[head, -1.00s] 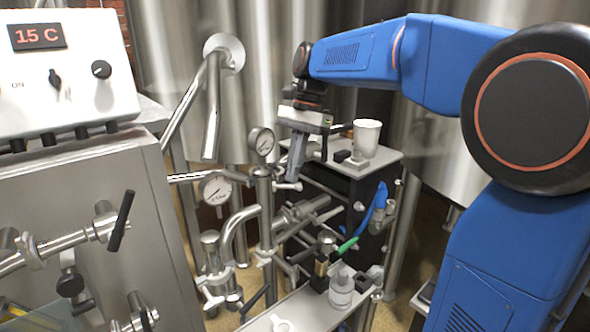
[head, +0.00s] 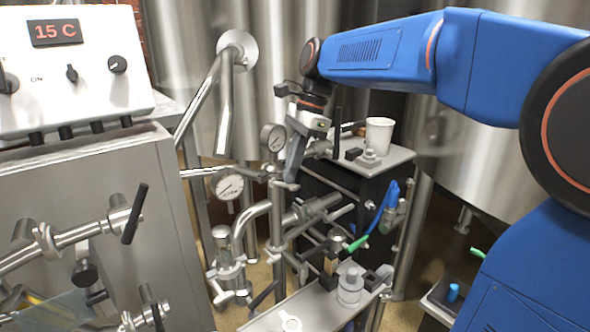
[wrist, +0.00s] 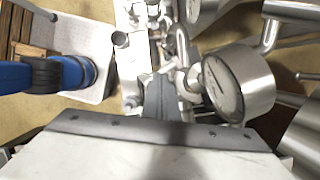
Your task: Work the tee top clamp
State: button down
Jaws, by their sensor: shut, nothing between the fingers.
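The vertical steel pipe carries a tee with metal clamp fittings (head: 276,172) at its top, between an upper gauge (head: 272,137) and a lower gauge (head: 229,187). My gripper (head: 290,178) points down at the right of these fittings, its fingers shut and empty. In the wrist view, the closed fingertips (wrist: 158,92) are close beside the bright metal fittings (wrist: 182,78), left of a large gauge (wrist: 226,84). I cannot tell whether they touch. The exact clamp and its lever are too small and partly covered to make out.
A control box (head: 75,75) reading 15 C sits on a steel cabinet with pipes and black handles at the left. A white cup (head: 379,134) stands on a black unit behind my gripper. A blue hose (head: 386,205) and several lower valves crowd the space below.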

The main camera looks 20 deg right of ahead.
jog(key=shift+a, duration=0.45)
dwell(1.1)
dwell(0.7)
